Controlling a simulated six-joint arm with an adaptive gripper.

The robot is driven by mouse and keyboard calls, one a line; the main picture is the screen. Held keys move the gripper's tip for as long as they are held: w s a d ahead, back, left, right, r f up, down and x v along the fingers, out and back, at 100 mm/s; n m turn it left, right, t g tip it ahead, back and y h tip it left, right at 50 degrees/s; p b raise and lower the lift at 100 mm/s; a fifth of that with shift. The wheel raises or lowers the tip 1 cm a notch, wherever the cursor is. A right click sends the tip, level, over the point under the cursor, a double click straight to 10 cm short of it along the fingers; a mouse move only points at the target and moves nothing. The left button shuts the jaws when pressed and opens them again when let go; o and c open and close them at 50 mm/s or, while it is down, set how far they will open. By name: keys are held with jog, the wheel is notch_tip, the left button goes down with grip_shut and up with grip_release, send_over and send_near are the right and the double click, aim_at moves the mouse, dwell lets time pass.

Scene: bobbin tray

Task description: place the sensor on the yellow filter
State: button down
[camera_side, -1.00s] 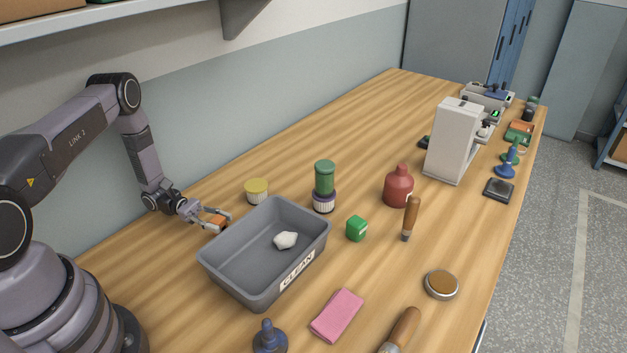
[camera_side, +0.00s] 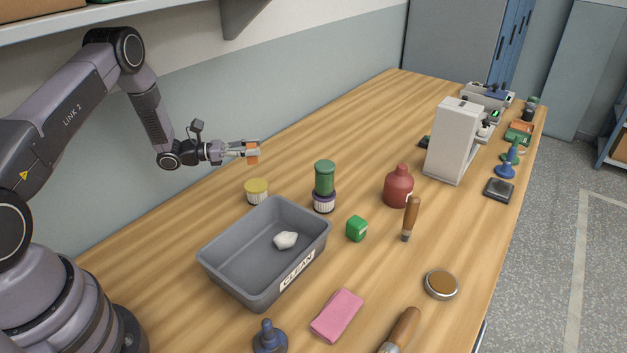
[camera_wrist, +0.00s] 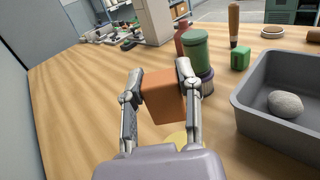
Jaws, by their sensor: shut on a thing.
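My gripper (camera_side: 250,150) is shut on an orange block-like thing, which I take to be the sensor (camera_side: 253,157), and holds it in the air above the table. In the wrist view the orange sensor (camera_wrist: 163,95) sits between the two fingers. The yellow filter (camera_side: 257,187), a short round piece with a yellow top and pale ribbed side, stands on the table below my gripper, behind the grey bin. In the wrist view only part of the yellow top (camera_wrist: 178,140) shows low down, mostly hidden by my gripper. The sensor and the filter are apart.
A grey bin (camera_side: 228,286) with a white lump (camera_side: 286,240) stands in front of the filter. To its right are a green cylinder (camera_side: 325,177) on a purple-banded ribbed piece (camera_side: 324,202), a green box (camera_side: 357,228) and a red bottle (camera_side: 398,187). The back table strip is clear.

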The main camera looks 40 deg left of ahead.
jog(key=shift+f, duration=3.5)
jog(key=c, duration=0.8)
grip_release()
jog(key=shift+f, duration=0.15)
jog(key=shift+o, duration=0.2)
jog(key=shift+s+a, duration=0.2)
jog(key=shift+a, duration=0.05)
jog(key=v, duration=0.5)
jog(key=shift+r, duration=0.25)
notch_tip(320, 180, up, 7)
jog(key=shift+w+d, duration=0.15)
jog(key=shift+d, duration=0.05)
